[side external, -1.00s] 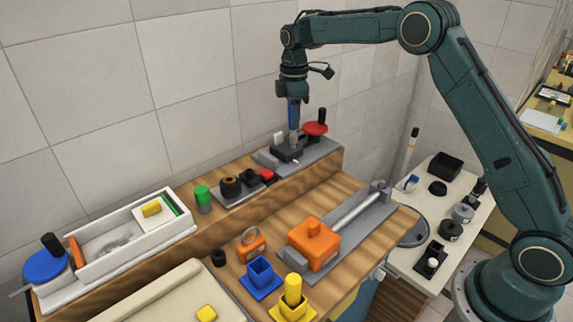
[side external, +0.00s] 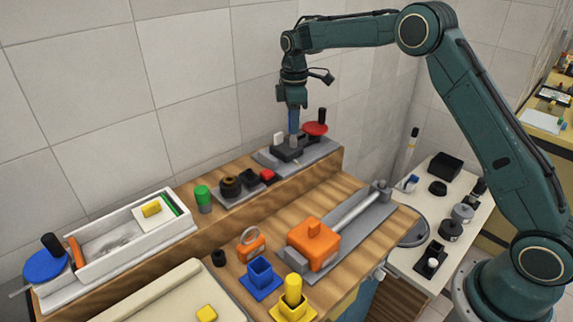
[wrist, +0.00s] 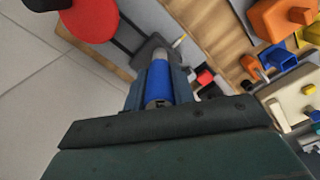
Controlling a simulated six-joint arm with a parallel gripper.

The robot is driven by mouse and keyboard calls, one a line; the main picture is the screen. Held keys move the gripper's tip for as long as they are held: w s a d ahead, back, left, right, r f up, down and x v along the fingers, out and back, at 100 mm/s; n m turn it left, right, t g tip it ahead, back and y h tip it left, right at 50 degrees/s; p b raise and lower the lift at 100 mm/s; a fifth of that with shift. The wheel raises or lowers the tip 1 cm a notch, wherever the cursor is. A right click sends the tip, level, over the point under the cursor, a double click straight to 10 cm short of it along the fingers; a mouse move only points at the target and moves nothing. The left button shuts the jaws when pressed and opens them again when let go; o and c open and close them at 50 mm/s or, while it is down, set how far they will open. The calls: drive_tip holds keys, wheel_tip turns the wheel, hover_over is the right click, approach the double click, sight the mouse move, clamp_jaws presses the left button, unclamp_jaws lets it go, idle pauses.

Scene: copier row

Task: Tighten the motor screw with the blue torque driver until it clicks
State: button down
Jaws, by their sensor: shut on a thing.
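My gripper (side external: 293,105) is shut on the blue torque driver (side external: 293,121), which hangs upright with its tip down. In the wrist view the blue driver (wrist: 158,82) sits between the two fingers. Below it, a dark motor block (side external: 286,154) rests on a grey plate on the raised shelf. The driver's grey lower end (side external: 294,140) is over or at this block. The screw itself cannot be made out, so I cannot tell whether the tip touches it.
A red wheel with a black knob (side external: 316,128) stands just right of the driver. A white upright piece (side external: 278,138) is on its left. A red button (side external: 267,175) and a green cylinder (side external: 203,196) are further left. An orange block (side external: 313,247) is on the lower bench.

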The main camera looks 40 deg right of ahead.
drive_tip(key=shift+m, duration=1.8)
drive_tip(key=shift+m, duration=2.3)
drive_tip(key=shift+r, duration=0.2)
drive_tip(key=shift+r, duration=2.35)
